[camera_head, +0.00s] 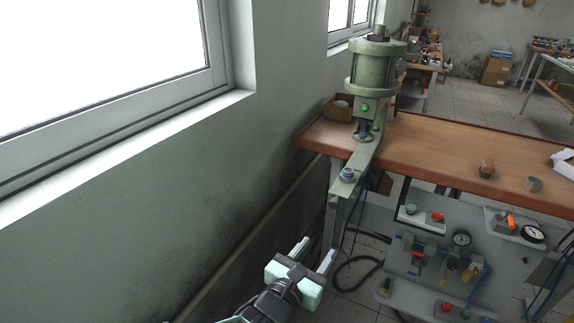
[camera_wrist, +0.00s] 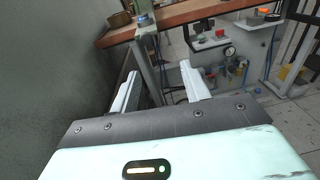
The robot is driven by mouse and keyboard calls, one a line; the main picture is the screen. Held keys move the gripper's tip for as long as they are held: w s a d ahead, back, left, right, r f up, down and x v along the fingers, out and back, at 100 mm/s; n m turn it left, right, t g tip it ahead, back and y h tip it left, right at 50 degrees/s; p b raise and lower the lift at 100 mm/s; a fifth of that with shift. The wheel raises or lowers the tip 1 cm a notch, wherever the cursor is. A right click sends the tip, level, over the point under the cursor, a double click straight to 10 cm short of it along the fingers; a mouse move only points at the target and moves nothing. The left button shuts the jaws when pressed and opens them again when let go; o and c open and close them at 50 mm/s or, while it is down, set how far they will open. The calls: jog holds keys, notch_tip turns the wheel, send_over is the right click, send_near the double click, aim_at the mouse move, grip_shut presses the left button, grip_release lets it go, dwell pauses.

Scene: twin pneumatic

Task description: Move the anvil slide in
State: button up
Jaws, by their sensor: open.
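A green pneumatic press (camera_head: 377,70) stands upright at the left end of the wooden bench. A narrow grey-green slide bar (camera_head: 358,158), which looks like the anvil slide, reaches from under the press past the bench's front edge. A round blue-grey knob (camera_head: 347,174) sits near its outer end; the knob also shows at the top of the wrist view (camera_wrist: 145,19). My gripper (camera_head: 315,251) is open and empty, below and in front of the slide's outer end, apart from it. Its two pale fingers (camera_wrist: 158,72) point toward the bench in the wrist view.
The wall with windows runs close along the left. A black hose (camera_head: 357,275) hangs near the floor.

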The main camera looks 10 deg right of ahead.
aim_at(333, 205)
jog(key=shift+n+t+y, duration=0.3)
jog(key=shift+n+t, duration=0.3)
jog(key=b+x, duration=0.1)
jog(key=x, duration=0.4)
jog(key=a+b+x, duration=0.1)
jog(key=x, duration=0.5)
jog(key=w+b+x, duration=0.1)
jog(key=b+x, duration=0.1)
jog(key=x, duration=0.3)
jog(key=shift+w+r, duration=0.2)
jog(key=shift+w, duration=0.05)
